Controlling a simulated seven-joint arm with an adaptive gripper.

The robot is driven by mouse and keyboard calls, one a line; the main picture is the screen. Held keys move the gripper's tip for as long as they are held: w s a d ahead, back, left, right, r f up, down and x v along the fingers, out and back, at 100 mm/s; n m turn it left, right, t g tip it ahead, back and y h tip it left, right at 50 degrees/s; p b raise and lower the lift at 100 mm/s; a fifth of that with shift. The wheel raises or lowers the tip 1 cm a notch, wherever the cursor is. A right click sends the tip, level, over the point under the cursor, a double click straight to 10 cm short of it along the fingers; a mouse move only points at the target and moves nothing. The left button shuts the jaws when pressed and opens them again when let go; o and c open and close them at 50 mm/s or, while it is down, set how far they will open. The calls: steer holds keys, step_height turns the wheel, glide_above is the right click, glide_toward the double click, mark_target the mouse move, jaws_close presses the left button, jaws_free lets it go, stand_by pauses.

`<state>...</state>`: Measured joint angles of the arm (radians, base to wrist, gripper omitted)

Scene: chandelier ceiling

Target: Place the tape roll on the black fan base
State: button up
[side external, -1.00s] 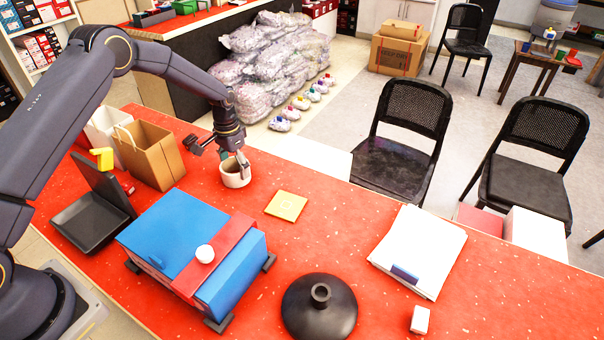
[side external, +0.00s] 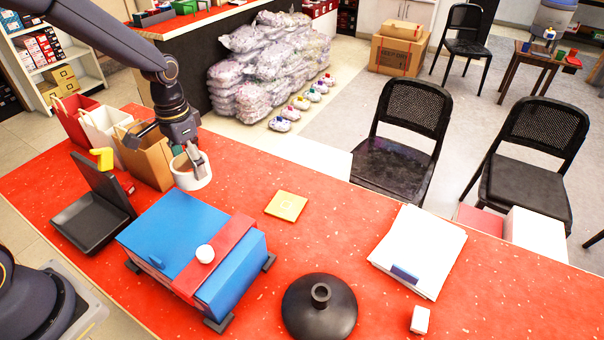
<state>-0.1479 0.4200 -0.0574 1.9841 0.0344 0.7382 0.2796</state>
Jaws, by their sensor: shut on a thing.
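The tape roll (side external: 190,174) is a white ring with a tan inside. My gripper (side external: 195,160) is shut on its wall, with one finger seen inside the ring. The roll is held above the red table, in front of the brown paper bag and behind the blue box. The black fan base (side external: 319,309) is a round black disc with a short hollow stub in its middle. It sits at the table's front edge in the picture, to the right of the blue box and well apart from the roll.
A blue box (side external: 175,232) with a red strip and white knob stands between roll and base. A yellow pad (side external: 286,206), a paper stack (side external: 418,250) and a small white block (side external: 420,319) lie on the table. The paper bag (side external: 146,158) and black tray (side external: 92,222) are left.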

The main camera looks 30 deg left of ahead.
steer(key=s+d+r+m, duration=0.35)
steer(key=s+d, duration=0.25)
steer(key=d, duration=0.3)
steer(key=s+d+r+m, duration=0.2)
steer(key=s+d+m, duration=0.3)
steer(key=d, duration=0.5)
steer(key=s+d+r+m, duration=0.3)
steer(key=s+d, duration=0.4)
steer(key=d, duration=0.2)
glide_toward(321, 292)
steer(key=shift+s+a+f, duration=0.35)
steer(key=shift+s+f, duration=0.05)
steer(key=shift+w+d+f, duration=0.25)
steer(key=shift+w+f, duration=0.05)
steer(key=shift+f, duration=0.15)
steer(key=shift+w+d+f, duration=0.1)
steer(key=shift+w+f, duration=0.05)
steer(key=shift+f, duration=1.55)
steer(key=shift+f, duration=0.55)
